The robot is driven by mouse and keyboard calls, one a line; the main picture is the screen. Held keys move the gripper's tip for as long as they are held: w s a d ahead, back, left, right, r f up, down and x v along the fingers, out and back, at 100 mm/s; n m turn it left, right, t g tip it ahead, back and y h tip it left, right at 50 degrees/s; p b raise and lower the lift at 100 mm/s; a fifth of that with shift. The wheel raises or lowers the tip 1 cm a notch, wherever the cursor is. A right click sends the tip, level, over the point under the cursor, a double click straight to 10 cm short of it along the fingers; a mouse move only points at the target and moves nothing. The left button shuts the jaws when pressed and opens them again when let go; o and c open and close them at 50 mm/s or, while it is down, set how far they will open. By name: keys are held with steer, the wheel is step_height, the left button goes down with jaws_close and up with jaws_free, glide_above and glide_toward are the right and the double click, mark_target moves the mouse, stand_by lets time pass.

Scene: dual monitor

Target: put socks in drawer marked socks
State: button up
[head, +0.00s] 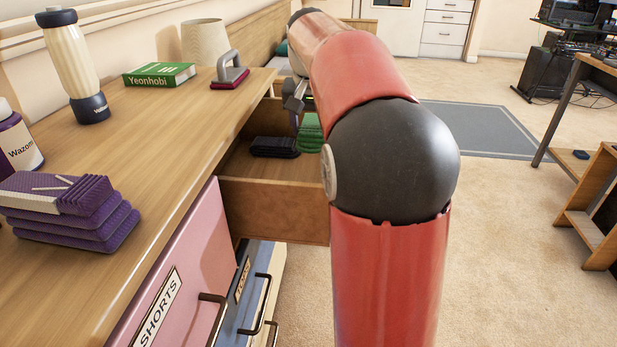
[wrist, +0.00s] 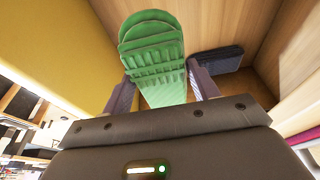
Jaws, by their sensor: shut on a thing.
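A green ribbed folded bundle, which looks like socks (head: 310,135), is held in my gripper (head: 297,108) at the open top drawer (head: 275,208). In the wrist view the fingers press on both sides of the green socks (wrist: 155,50). A dark folded bundle (head: 275,147) lies in the drawer; it also shows in the wrist view (wrist: 218,60). Whether the green socks touch the drawer floor I cannot tell. A purple folded stack (head: 70,212) lies on the dresser top (head: 165,140). The open drawer's own label is hidden.
On the dresser top stand a shaker bottle (head: 72,65), a purple bottle (head: 17,140), a green book (head: 160,74) and a grey-handled item (head: 230,72). The pink drawer marked SHORTS (head: 180,275) is below. Carpet to the right is clear up to a desk.

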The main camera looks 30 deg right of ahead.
mark_target(311, 133)
step_height(311, 133, down, 12)
steer(key=shift+r+b, duration=0.1)
steer(key=shift+b, duration=0.8)
steer(key=o, duration=1)
steer(key=shift+c, duration=0.2)
steer(key=p+v, duration=0.1)
steer(key=v, duration=1.1)
steer(key=shift+p, duration=0.4)
